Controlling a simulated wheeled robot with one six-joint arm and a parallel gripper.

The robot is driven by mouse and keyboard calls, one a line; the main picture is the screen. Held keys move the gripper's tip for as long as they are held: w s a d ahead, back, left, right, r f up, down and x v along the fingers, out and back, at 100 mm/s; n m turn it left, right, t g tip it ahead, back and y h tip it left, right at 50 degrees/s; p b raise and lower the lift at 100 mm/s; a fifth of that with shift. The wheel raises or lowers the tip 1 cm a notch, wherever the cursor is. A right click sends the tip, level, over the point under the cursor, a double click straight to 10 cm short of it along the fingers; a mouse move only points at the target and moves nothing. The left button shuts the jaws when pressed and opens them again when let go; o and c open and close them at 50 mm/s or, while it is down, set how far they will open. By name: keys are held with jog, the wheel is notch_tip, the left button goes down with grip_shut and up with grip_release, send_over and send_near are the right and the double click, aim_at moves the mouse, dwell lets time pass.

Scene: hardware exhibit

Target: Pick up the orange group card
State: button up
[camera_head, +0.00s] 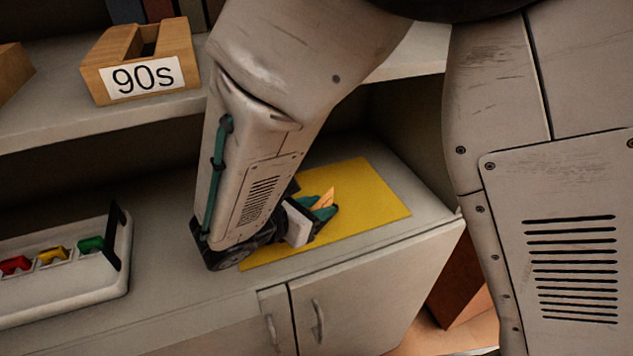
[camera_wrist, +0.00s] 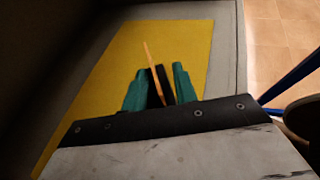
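The orange group card (camera_head: 327,196) shows as a small orange piece at my gripper's fingertips in the head view. In the wrist view the card (camera_wrist: 151,66) is seen nearly edge-on, as a thin, slightly tilted strip. My gripper (camera_head: 317,208) has teal fingers with dark pads, and it is over the yellow mat (camera_head: 375,190). In the wrist view the gripper's pads (camera_wrist: 160,86) are close together on both sides of the card, shut on it.
The mat lies on a grey cabinet top (camera_head: 170,255). A white tray (camera_head: 85,285) with red, yellow and green pieces stands at the left. A wooden "90s" box (camera_head: 140,62) is on the shelf above (camera_head: 60,125). The cabinet top between tray and mat is clear.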

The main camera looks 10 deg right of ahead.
aim_at(327, 202)
jog(key=x, duration=0.3)
jog(key=shift+w+d, duration=0.1)
jog(key=shift+r, duration=0.1)
grip_shut()
